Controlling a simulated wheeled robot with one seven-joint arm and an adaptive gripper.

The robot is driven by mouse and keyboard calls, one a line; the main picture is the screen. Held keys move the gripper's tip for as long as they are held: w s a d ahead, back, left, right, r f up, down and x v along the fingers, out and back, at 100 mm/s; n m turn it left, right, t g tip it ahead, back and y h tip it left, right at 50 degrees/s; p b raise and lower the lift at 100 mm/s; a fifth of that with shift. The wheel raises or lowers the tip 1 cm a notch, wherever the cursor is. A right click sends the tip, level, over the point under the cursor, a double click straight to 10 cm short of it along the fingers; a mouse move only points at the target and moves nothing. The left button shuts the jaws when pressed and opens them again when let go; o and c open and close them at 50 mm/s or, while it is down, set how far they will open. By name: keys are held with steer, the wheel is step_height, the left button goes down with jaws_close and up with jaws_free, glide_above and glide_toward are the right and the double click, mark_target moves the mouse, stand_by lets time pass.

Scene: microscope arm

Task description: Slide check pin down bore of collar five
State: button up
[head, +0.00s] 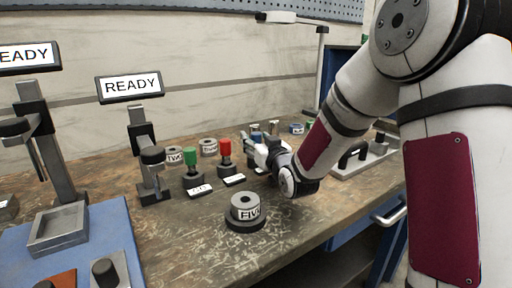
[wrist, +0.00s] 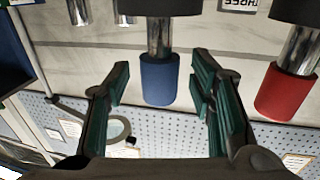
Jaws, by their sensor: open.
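Collar five (head: 245,208) is a grey ring marked FIVE, sitting on a dark round base on the front of the bench. My gripper (head: 250,142) is behind it at bench height, open. In the wrist view, which looks upside down, a pin with a blue grip and bright metal shank (wrist: 158,80) stands between the spread fingers (wrist: 160,95), with nothing visibly clamped. A red-gripped pin (wrist: 285,92) stands outside the fingers at the right. I cannot tell which pin is the check pin.
Green (head: 192,172) and red (head: 225,152) gripped pieces stand on dark bases left of my gripper. Two grey rings (head: 208,147) lie behind them. Stands with READY signs (head: 130,86) rise at the left.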

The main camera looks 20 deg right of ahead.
steer(key=shift+w, duration=0.35)
steer(key=shift+c, duration=0.6)
jaws_close()
steer(key=shift+r, duration=0.15)
